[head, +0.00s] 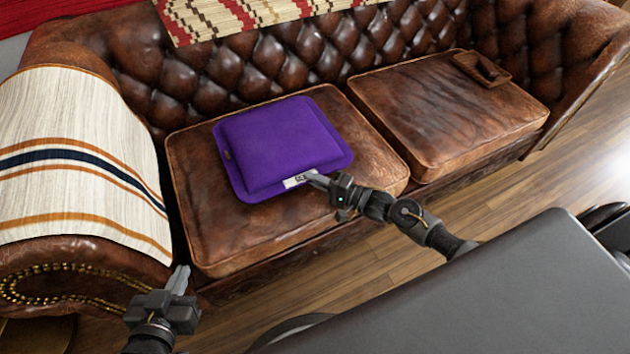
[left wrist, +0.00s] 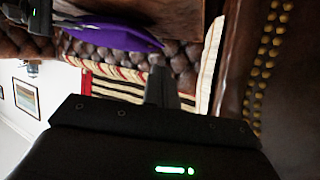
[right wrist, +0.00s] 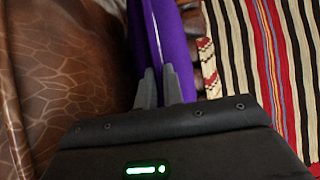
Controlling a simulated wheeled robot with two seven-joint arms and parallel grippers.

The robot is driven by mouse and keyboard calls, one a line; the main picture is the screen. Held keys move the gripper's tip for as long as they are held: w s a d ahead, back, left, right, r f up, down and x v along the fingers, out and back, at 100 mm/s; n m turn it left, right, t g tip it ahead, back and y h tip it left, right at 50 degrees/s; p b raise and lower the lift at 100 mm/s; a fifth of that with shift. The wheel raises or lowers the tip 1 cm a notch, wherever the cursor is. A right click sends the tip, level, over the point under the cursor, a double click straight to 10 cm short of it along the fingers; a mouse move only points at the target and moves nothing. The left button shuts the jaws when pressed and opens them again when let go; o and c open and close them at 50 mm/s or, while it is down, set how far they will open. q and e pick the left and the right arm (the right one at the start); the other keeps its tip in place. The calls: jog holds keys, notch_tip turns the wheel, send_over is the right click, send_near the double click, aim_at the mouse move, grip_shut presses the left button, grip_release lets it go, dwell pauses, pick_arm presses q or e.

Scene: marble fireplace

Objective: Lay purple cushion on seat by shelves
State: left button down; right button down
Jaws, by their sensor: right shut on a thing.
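The purple cushion (head: 282,145) is over the left seat (head: 225,225) of the brown leather sofa, roughly flat, with a pale label at its near edge. I cannot tell whether its whole underside touches the seat. My right gripper (head: 312,179) is shut on the near edge, beside the label. The right wrist view shows the purple edge (right wrist: 178,45) between its fingers. My left gripper (head: 181,275) is empty, in front of the sofa's left arm, apart from the cushion; its fingers look closed together in the left wrist view (left wrist: 161,72). No shelves show.
The right seat (head: 450,110) has a small wooden tray (head: 483,68) at its back right corner. A striped throw (head: 75,150) covers the left armrest. A patterned blanket (head: 240,15) hangs over the backrest. Wooden floor (head: 500,205) shows in front.

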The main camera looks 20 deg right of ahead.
pick_arm(q)
jog(key=shift+r, duration=0.1)
pick_arm(e)
jog(key=c, duration=1.9)
grip_release()
jog(key=o, duration=0.4)
pick_arm(q)
jog(key=shift+d, duration=0.1)
